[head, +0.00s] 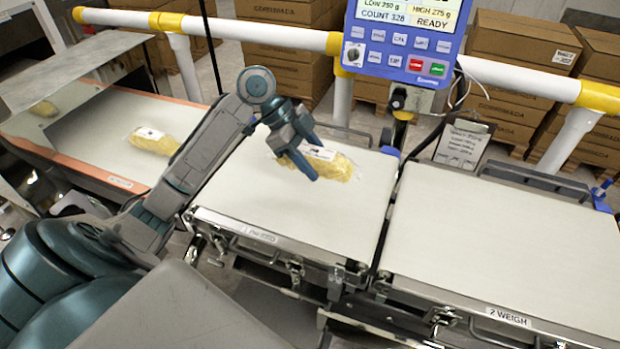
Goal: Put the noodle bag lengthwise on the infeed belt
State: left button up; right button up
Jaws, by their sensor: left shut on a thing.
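My left gripper (302,168) reaches in from the left and is shut on a noodle bag (338,166), a clear bag of yellow noodles with a white label. The bag is over the far part of the pale infeed belt (300,218), its long side running roughly left to right, toward the weigh belt. I cannot tell whether it touches the belt. The fingers hide part of its left half. My right gripper is not in view.
A second noodle bag (154,141) lies on the left conveyor (95,130), partly behind my arm. The weigh belt (500,245) on the right is bare. A blue control panel (403,45) and a white-yellow rail (270,32) stand behind the belts.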

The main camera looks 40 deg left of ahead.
pick_arm(q)
notch_tip(320, 180, down, 5)
jog(key=shift+r, duration=0.2)
notch_tip(320, 180, down, 4)
jog(key=shift+r+p, duration=0.25)
jog(key=shift+p, duration=0.2)
jog(key=shift+f, duration=0.35)
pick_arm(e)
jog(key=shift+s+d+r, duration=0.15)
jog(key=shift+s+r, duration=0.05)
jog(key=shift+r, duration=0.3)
